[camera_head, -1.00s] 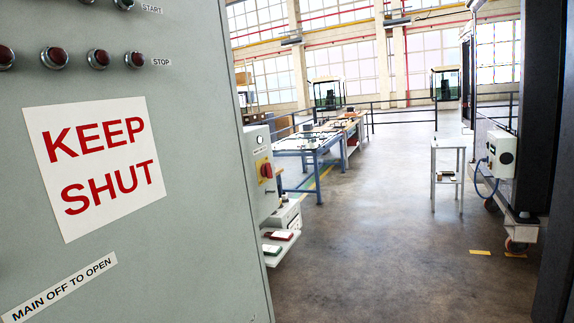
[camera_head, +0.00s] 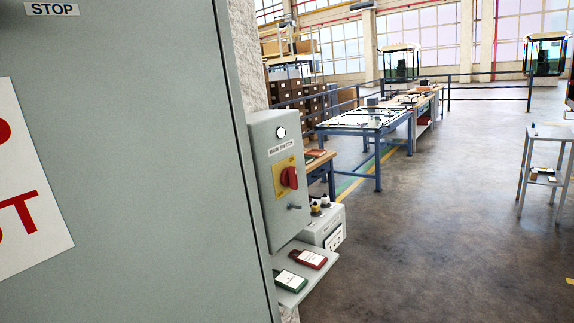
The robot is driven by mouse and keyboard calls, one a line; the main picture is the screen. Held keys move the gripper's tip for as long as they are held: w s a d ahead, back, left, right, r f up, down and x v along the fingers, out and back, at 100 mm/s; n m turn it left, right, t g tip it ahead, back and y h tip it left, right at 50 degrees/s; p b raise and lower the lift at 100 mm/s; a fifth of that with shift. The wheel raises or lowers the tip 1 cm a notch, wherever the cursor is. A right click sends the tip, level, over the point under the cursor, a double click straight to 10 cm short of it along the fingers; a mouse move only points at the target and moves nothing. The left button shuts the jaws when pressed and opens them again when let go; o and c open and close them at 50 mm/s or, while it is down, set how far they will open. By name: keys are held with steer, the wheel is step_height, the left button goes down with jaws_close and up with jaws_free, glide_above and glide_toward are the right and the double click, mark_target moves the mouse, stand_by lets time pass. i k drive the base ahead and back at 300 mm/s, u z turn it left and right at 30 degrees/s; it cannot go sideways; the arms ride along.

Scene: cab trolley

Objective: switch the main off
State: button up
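The main switch is a grey box (camera_head: 270,150) labelled MAIN SWITCH, on the wall just beyond the cabinet's right edge. A red rotary handle (camera_head: 289,178) sits on a yellow plate (camera_head: 280,180) on its face. The handle looks roughly upright, but I cannot read its position marks. A round pale lamp (camera_head: 281,132) is above the label, and a small metal latch or knob (camera_head: 294,207) is below the plate. My gripper is not in view.
The large grey-green cabinet door (camera_head: 150,200) fills the left side. A small shelf (camera_head: 296,277) under the switch box holds a green tag (camera_head: 290,281) and a red tag (camera_head: 308,259). A blue-framed table (camera_head: 362,124) stands behind. Open floor (camera_head: 430,240) lies to the right.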

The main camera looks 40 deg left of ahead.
mark_target(288, 177)
steer(key=u, duration=0.2)
steer(key=i, duration=1.3)
steer(key=u, duration=0.25)
